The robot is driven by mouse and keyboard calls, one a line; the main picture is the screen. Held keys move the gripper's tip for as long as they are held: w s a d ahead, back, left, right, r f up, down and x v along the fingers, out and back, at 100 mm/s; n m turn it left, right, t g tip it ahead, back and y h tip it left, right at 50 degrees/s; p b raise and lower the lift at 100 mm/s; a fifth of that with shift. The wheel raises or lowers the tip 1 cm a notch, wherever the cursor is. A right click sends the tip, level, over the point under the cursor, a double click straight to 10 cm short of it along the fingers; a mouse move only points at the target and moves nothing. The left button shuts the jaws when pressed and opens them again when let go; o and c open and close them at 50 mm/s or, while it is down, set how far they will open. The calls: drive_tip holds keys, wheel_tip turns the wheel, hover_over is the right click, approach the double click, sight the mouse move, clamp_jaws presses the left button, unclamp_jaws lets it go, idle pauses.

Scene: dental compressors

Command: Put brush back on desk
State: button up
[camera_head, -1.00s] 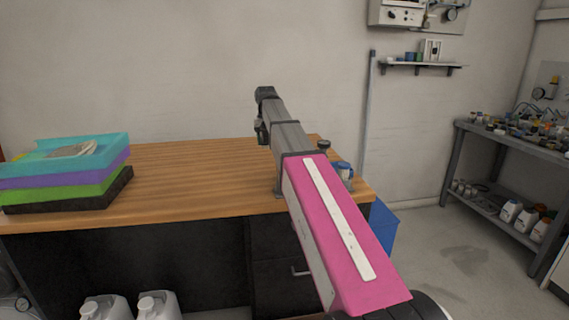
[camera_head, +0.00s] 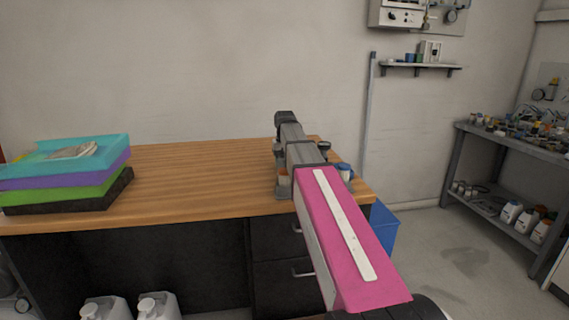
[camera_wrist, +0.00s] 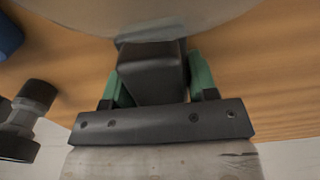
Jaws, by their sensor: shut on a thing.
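The brush shows in the wrist view as a dark handle (camera_wrist: 152,72), a dark band with rivets (camera_wrist: 160,123) and pale grey bristles (camera_wrist: 165,163). My gripper (camera_wrist: 156,92) is shut on the handle, with a green finger on each side. The desk (camera_head: 200,175) has a wooden top, and my gripper is over its right part. The brush appears above the wood in the wrist view, its bristles reaching past the desk's edge there. My arm hides the brush in the head view. I cannot tell whether it touches the desk.
A dark knob-topped thing (camera_wrist: 30,115) and a blue item (camera_head: 346,171) stand close beside my gripper. A stack of coloured trays (camera_head: 70,170) fills the desk's left end. The middle of the desktop is clear. A blue bin (camera_head: 382,232) stands beyond the desk's right end.

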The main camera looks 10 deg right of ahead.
drive_tip(key=shift+f, duration=0.1)
drive_tip(key=o, duration=0.9)
wheel_tip(320, 180, up, 12)
drive_tip(key=shift+r, duration=0.15)
idle(0.3)
